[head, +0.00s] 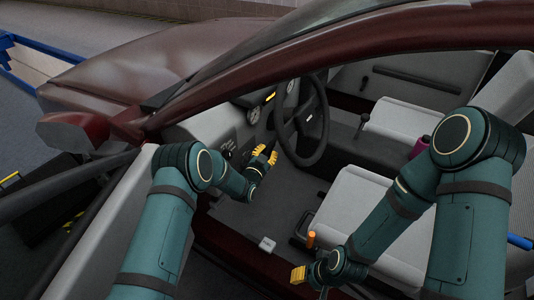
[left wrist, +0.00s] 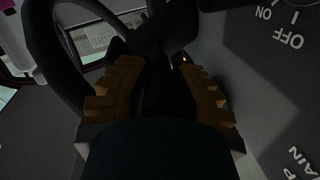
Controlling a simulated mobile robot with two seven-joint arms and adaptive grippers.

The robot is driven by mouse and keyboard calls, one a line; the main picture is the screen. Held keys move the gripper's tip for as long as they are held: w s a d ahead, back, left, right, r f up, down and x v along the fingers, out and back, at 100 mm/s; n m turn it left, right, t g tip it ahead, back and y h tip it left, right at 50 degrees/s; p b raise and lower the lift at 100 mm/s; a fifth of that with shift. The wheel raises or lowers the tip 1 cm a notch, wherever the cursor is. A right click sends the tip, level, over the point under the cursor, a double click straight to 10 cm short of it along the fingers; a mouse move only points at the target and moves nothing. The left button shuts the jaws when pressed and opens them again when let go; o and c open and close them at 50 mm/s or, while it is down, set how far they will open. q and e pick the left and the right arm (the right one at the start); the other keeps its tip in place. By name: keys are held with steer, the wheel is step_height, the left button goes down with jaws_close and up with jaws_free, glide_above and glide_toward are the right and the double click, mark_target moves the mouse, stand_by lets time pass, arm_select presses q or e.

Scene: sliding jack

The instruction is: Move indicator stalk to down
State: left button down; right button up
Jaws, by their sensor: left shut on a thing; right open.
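My left gripper (head: 265,156) is inside the car, just left of the steering wheel (head: 308,118). In the left wrist view its two yellow fingers (left wrist: 162,92) stand on either side of a dark piece (left wrist: 167,75), which I take to be the indicator stalk. The gripper is shut on it. The view is dim, so the stalk's outline and its exact position are hard to tell. In the head view the stalk is not clearly seen behind the gripper. My right gripper (head: 299,274) is open and empty, low near the door sill.
The steering wheel rim (left wrist: 40,45) is close to the left fingers. A panel with ON and OFF labels (left wrist: 290,70) lies at the right of the left wrist view.

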arm_select(q)
steer(key=shift+a, duration=0.1)
step_height(320, 180, up, 6)
steer(key=w+a+m+g+p, duration=0.1)
steer(key=a+m+g+p, duration=0.1)
steer(key=g, duration=0.2)
steer(key=shift+w+a+g+h+p, duration=0.2)
steer(key=shift+a+g+h+p, duration=0.1)
steer(key=shift+p, duration=0.1)
steer(key=c, duration=0.8)
jaws_free()
steer(key=shift+o, duration=0.2)
steer(key=shift+r, duration=0.1)
steer(key=v, duration=1.2)
